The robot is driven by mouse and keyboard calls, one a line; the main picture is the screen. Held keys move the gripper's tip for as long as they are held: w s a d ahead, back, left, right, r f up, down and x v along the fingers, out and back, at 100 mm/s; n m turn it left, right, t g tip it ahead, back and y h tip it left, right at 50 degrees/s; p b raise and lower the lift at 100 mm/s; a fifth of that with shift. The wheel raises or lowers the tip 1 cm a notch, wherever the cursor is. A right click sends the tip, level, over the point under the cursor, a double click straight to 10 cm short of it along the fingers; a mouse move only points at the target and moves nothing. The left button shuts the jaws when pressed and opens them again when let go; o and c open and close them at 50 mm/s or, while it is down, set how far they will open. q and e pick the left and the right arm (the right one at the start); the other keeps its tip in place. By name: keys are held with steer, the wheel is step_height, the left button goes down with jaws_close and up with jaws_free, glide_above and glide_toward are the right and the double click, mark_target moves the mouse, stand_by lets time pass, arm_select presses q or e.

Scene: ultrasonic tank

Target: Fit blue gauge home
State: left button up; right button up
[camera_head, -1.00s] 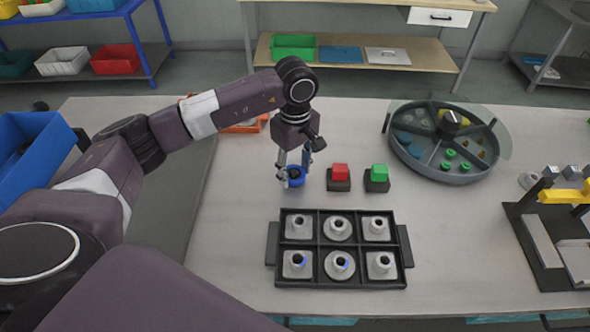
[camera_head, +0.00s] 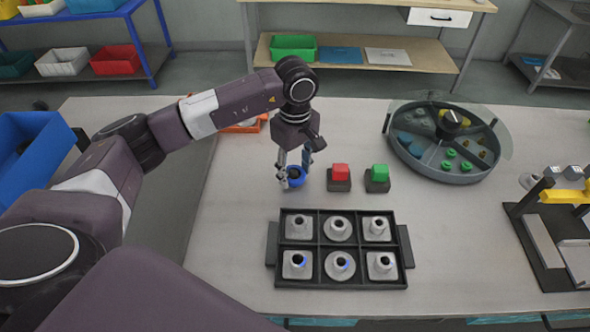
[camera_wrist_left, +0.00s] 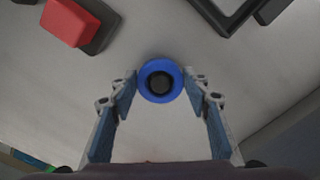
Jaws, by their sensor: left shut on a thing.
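The blue gauge (camera_head: 297,181) is a round blue ring with a dark centre, at or just above the table left of the red button. It also shows in the wrist view (camera_wrist_left: 151,92). My left gripper (camera_head: 294,172) points down with its fingertips on either side of the ring, shut on it; they also show in the wrist view (camera_wrist_left: 160,78). I cannot tell whether the gauge touches the table. My right gripper is out of view.
A red button (camera_head: 340,172) and a green button (camera_head: 378,172) stand right of the gauge. A round divided container (camera_head: 437,176) is behind right. A black-and-yellow fixture (camera_head: 560,197) stands far right.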

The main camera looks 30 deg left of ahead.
arm_select(q)
steer(key=shift+f+b, duration=0.2)
steer(key=shift+b, duration=0.7)
stand_by(3.7)
steer(key=o, duration=1.5)
steer(key=shift+c, duration=0.2)
step_height(320, 180, up, 12)
steer(key=shift+s, duration=0.1)
